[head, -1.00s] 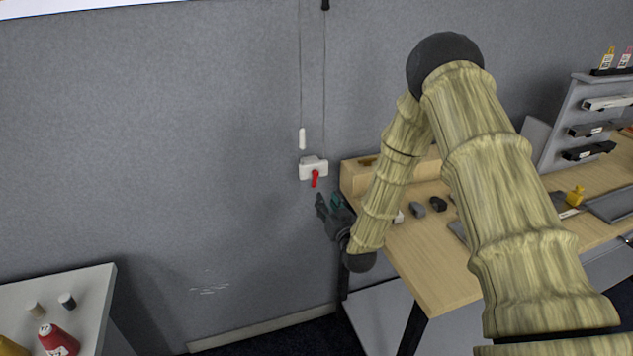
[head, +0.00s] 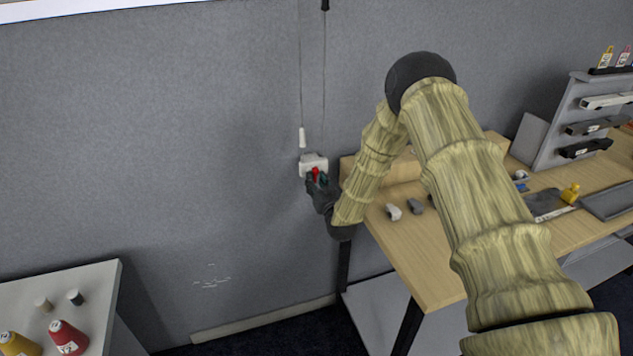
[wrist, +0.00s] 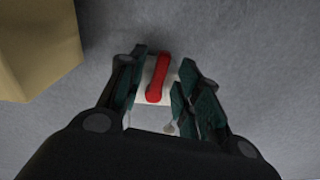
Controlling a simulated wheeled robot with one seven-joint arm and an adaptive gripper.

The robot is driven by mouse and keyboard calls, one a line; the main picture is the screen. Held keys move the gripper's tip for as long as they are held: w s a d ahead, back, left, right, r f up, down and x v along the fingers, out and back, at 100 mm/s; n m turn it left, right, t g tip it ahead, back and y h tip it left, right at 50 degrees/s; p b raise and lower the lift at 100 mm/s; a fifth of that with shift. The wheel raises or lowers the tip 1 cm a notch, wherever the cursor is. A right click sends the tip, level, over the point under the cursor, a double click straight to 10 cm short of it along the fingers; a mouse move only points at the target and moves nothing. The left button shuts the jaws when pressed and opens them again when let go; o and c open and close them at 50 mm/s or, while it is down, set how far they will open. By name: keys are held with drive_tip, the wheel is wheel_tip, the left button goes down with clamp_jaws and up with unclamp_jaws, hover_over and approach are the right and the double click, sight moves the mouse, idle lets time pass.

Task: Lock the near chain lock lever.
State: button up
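The chain lock is a small white box (head: 314,160) on the grey wall, with a red lever (head: 315,174) on its front. In the wrist view the red lever (wrist: 158,78) runs along the white box (wrist: 150,112), between my fingers. My gripper (head: 318,182) is at the lock's lower front in the head view and hides part of the lever. In the wrist view my gripper (wrist: 158,92) is open, with a finger on each side of the lever and visible gaps between. Whether a finger touches the box cannot be told.
A chain with a white end piece (head: 302,137) hangs above the lock. A wooden table (head: 420,262) with several small items stands to the right, its wooden box near my forearm. A white table (head: 95,275) with bottles stands at lower left. The wall left of the lock is clear.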

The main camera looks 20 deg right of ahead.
clamp_jaws()
drive_tip(key=shift+d+n+b, duration=0.25)
drive_tip(key=shift+n+b, duration=0.85)
drive_tip(key=shift+b, duration=0.45)
unclamp_jaws()
drive_tip(key=shift+s, duration=0.1)
drive_tip(key=s, duration=1.1)
drive_tip(key=shift+s+d, duration=0.2)
drive_tip(key=shift+s, duration=0.2)
